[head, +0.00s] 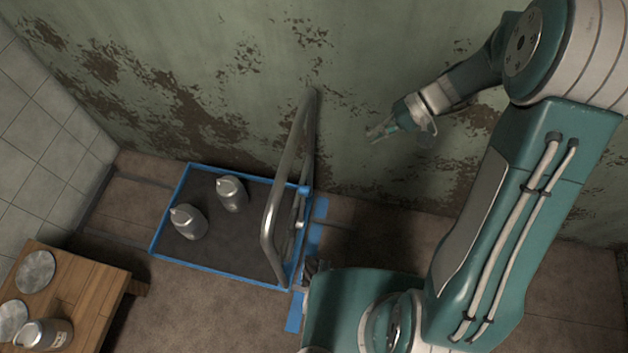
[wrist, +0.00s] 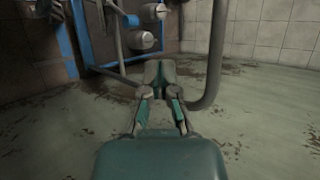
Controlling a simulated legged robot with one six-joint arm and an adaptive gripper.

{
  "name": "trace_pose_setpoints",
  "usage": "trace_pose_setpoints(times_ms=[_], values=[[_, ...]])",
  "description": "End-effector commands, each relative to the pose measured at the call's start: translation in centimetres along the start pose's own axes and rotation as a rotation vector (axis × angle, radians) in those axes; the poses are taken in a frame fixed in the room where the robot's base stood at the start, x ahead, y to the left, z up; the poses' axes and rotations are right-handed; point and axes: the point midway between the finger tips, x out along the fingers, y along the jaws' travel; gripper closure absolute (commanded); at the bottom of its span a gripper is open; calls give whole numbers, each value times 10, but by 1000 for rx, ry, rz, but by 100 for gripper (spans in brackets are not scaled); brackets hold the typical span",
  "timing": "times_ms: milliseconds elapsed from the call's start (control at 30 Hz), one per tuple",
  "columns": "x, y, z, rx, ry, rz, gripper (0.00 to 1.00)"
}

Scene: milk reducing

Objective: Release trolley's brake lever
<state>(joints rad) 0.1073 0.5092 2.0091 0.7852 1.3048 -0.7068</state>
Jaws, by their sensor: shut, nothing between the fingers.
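The trolley has a blue-edged grey deck (head: 250,259) and a bent metal tube handle (head: 311,125) at its right end. In the wrist view the blue frame (wrist: 82,32) stands at upper left and the handle tube (wrist: 214,50) runs down right of the fingers. A small blue part (head: 304,191) sits by the handle's base; I cannot tell whether it is the brake lever. My gripper (head: 371,138) is in the air to the right of the handle, apart from it, near the wall. In the wrist view my gripper (wrist: 160,68) is shut and empty.
Two metal cans (head: 232,194) (head: 188,222) stand on the deck. A wooden stand (head: 90,287) with another can (head: 43,336) is at lower left. Blue tape (head: 314,238) marks the floor beside the trolley. The peeling green wall (head: 200,75) is close behind.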

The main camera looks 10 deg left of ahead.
Motion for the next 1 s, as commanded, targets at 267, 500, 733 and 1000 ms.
trace_pose_setpoints(times_ms=[267,500,733,1000], values=[[50,51,-46,35,-24,-279,100],[98,102,-75,64,24,-507,100],[145,154,-88,95,116,-687,100],[167,178,-92,106,181,-764,100]])
